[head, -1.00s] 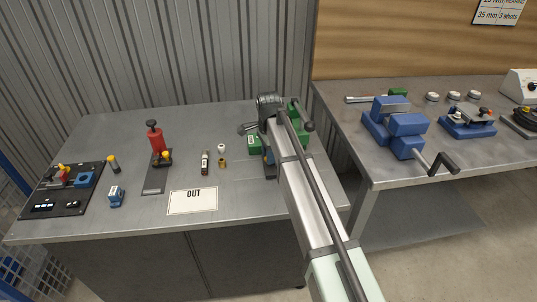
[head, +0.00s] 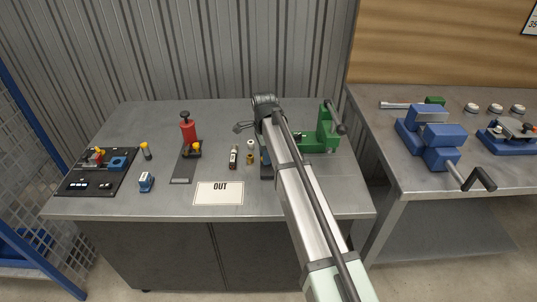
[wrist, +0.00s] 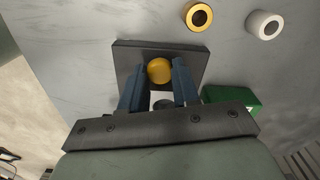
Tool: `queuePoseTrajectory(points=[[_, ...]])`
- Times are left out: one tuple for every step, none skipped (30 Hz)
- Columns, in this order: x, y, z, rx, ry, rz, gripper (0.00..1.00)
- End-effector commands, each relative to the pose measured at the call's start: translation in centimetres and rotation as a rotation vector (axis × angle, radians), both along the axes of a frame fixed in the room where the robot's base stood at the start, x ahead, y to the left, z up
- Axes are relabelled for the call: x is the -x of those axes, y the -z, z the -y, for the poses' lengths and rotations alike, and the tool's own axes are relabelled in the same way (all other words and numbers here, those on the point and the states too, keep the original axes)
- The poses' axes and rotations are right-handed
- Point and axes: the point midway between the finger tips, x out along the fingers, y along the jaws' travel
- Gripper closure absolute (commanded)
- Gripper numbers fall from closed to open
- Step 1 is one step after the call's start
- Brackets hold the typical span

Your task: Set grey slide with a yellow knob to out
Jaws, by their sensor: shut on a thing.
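In the wrist view, a round yellow knob (wrist: 159,71) sits above a dark grey plate (wrist: 128,57), which fits the grey slide. My gripper (wrist: 157,79) has its two blue fingers on either side of the knob, shut on it. In the head view, my arm hides the knob, and only a little of the dark part (head: 265,170) shows beside it. A white card reading OUT (head: 219,193) lies on the table to the left of my arm.
A brass ring (wrist: 199,17) and a white ring (wrist: 264,24) stand close to the plate. A green vise-like fixture (head: 322,130) is right of my arm. A red-handled fixture (head: 188,130) and a black panel (head: 98,172) stand to the left.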

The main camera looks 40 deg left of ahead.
Motion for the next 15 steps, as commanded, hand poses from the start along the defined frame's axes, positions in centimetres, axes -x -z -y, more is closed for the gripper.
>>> queuePoseTrajectory(points=[[0.42, 0.01, -0.44, -0.008, -0.005, -0.007, 1.0], [0.44, 0.01, -0.46, -0.009, -0.005, -0.008, 1.0], [0.45, 0.01, -0.47, -0.009, -0.006, -0.008, 0.66], [0.45, 0.01, -0.47, -0.009, -0.006, -0.008, 0.63], [0.44, 0.01, -0.45, -0.008, -0.006, -0.007, 0.6], [0.4, 0.01, -0.42, -0.007, -0.005, -0.006, 0.56], [0.38, 0.01, -0.4, -0.007, -0.005, -0.006, 0.53], [0.35, 0.01, -0.37, -0.007, -0.005, -0.005, 0.5], [0.33, 0.01, -0.34, -0.007, -0.005, -0.005, 0.46], [0.33, 0.01, -0.33, -0.007, -0.004, -0.005, 0.44], [0.31, 0.01, -0.32, -0.006, -0.004, -0.005, 0.44], [0.29, 0.0, -0.3, -0.005, -0.004, -0.005, 0.44], [0.29, 0.01, -0.28, -0.005, -0.004, -0.005, 0.44], [0.27, 0.01, -0.27, -0.005, -0.004, -0.005, 0.44], [0.27, 0.01, -0.26, -0.005, -0.004, -0.004, 0.44]])
